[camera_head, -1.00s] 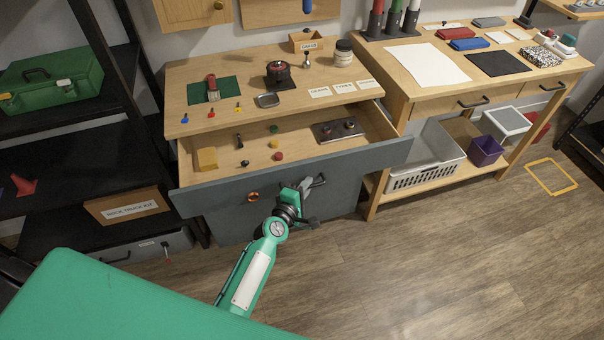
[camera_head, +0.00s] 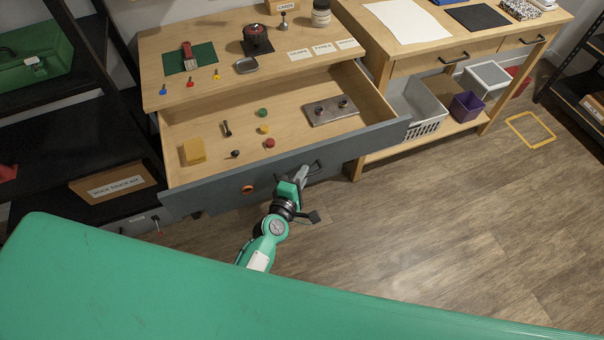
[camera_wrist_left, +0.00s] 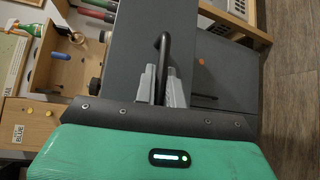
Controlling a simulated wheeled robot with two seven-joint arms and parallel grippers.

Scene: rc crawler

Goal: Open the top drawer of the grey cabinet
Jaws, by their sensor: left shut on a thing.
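The top drawer (camera_head: 225,195) of the grey cabinet (camera_head: 290,77) is pulled well out, with its wooden inside in view. Its dark bar handle (camera_head: 317,166) is on the grey front. My left gripper (camera_head: 305,176) is shut on this handle at the drawer's front. In the left wrist view, the grey fingers (camera_wrist_left: 159,82) close around the dark handle (camera_wrist_left: 163,50). My right gripper is not in view.
In the drawer are a yellow block (camera_head: 194,151), a metal plate (camera_head: 331,111) and several small pieces. A dark shelf (camera_head: 80,125) stands left, a wooden workbench (camera_head: 440,60) right. The wood floor (camera_head: 420,220) in front is clear.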

